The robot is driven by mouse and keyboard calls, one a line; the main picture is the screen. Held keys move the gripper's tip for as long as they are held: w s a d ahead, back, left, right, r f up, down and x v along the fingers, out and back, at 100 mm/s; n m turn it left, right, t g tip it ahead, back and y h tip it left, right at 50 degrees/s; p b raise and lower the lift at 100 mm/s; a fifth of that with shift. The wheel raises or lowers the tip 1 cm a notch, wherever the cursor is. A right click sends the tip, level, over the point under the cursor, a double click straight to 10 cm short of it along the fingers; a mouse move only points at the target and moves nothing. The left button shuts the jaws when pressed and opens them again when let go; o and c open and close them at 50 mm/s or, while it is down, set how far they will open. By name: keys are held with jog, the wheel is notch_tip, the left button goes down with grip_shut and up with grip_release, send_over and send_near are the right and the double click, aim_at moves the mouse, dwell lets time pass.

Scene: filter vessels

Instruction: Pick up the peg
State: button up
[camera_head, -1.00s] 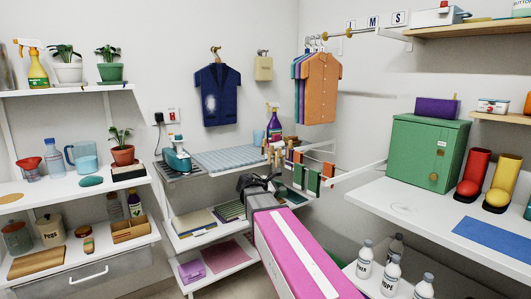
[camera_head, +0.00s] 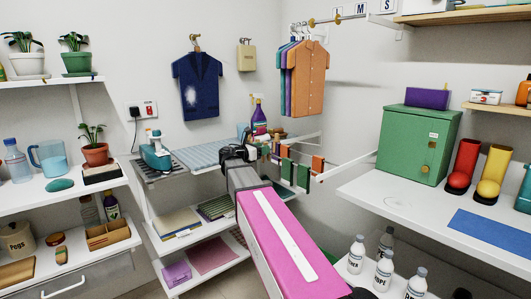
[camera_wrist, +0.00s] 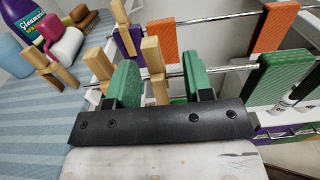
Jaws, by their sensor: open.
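Several light wooden pegs stand upright along the rails of the drying rack. In the wrist view one peg (camera_wrist: 153,62) appears between my gripper's fingers, another peg (camera_wrist: 97,63) is just left of them, and a crossed pair (camera_wrist: 50,70) is farther left. My gripper (camera_wrist: 160,78) is open, with green-padded fingers apart and nothing held. I cannot tell whether the middle peg is within the fingers' reach. In the head view my dark gripper (camera_head: 236,153) is at the rack's left end, beside small pegs (camera_head: 277,148); my arm hides some of the area.
Orange (camera_wrist: 272,27) and green (camera_wrist: 280,80) cloths hang on the rails, close to the right of my fingers. A striped ironing board (camera_head: 200,155), an iron (camera_head: 154,155) and a purple spray bottle (camera_head: 259,118) are nearby. Shirts (camera_head: 303,75) hang above.

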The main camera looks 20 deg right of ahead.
jog(key=x, duration=0.5)
jog(key=shift+w+a+f, duration=0.1)
jog(key=shift+w+a, duration=0.05)
jog(key=shift+w, duration=0.1)
grip_shut()
